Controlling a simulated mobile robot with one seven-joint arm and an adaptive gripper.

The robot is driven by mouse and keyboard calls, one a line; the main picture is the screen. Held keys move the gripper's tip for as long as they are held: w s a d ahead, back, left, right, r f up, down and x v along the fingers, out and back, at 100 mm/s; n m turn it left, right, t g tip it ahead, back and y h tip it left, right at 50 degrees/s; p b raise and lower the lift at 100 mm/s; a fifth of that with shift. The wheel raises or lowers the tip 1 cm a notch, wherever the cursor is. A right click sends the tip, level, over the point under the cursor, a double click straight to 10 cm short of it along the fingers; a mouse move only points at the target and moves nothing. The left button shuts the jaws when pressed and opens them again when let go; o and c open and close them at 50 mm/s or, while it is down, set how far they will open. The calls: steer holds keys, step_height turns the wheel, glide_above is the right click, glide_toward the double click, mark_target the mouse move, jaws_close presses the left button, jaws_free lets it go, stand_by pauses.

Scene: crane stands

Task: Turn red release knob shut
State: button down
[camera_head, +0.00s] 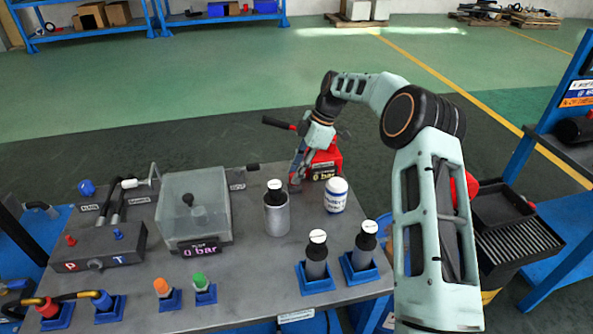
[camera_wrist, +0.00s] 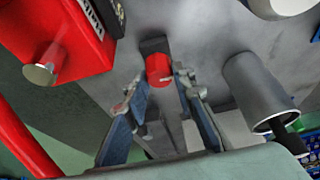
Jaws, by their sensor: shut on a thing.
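The red release knob (camera_wrist: 158,69) shows in the wrist view at the end of a dark fitting on the grey table top. My gripper (camera_wrist: 161,84) has one finger on each side of it and is closed on it. In the head view my gripper (camera_head: 297,178) reaches down beside the red hand pump (camera_head: 325,158), which has a black lever handle and a display reading 0 bar. The knob is hidden there behind my gripper. The pump's red body (camera_wrist: 62,48) fills the upper left of the wrist view.
A grey metal cylinder (camera_head: 277,217) with a black top stands close to the right of my gripper in the wrist view (camera_wrist: 262,92). A white labelled jar (camera_head: 336,196) is nearby. A clear box (camera_head: 194,208) and several plugs in blue holders stand on the table (camera_head: 250,277).

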steer(key=shift+f, duration=0.1)
steer(key=c, duration=1.6)
jaws_free()
steer(key=v, duration=1.2)
